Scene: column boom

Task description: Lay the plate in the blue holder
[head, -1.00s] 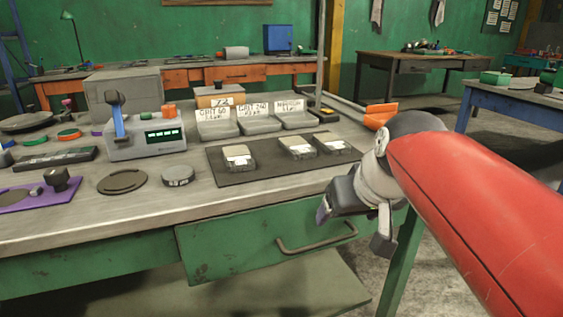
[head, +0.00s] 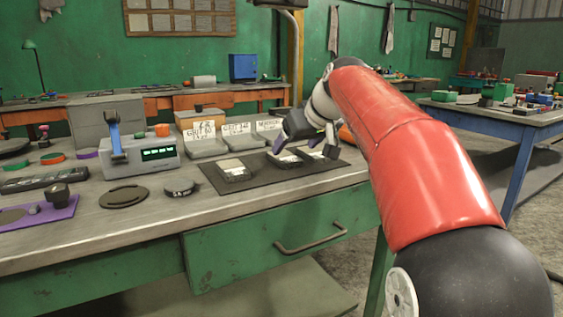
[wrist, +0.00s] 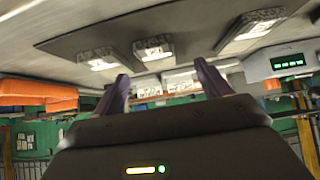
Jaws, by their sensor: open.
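My gripper (head: 306,149) is open above the right part of a dark mat, its purple-tipped fingers apart; the wrist view shows the open fingers (wrist: 160,88) with nothing between them. Flat dark blocks with pale labels lie on the mat: a left one (head: 233,169) in clear view, and others (head: 288,158) partly hidden by my gripper. Three such blocks show in the wrist view, one of them (wrist: 153,47) above the fingers. I cannot tell which is the plate. No blue holder is clearly identifiable; a blue upright part (head: 114,137) stands on the grey display box.
The dark mat (head: 215,180) lies on the workbench. Grey trays with handwritten cards (head: 203,142) stand behind it. The grey box with a green display (head: 140,160), a round dark disc (head: 125,196) and a purple mat (head: 48,215) are to the left. A blue box (head: 242,67) is on the back bench.

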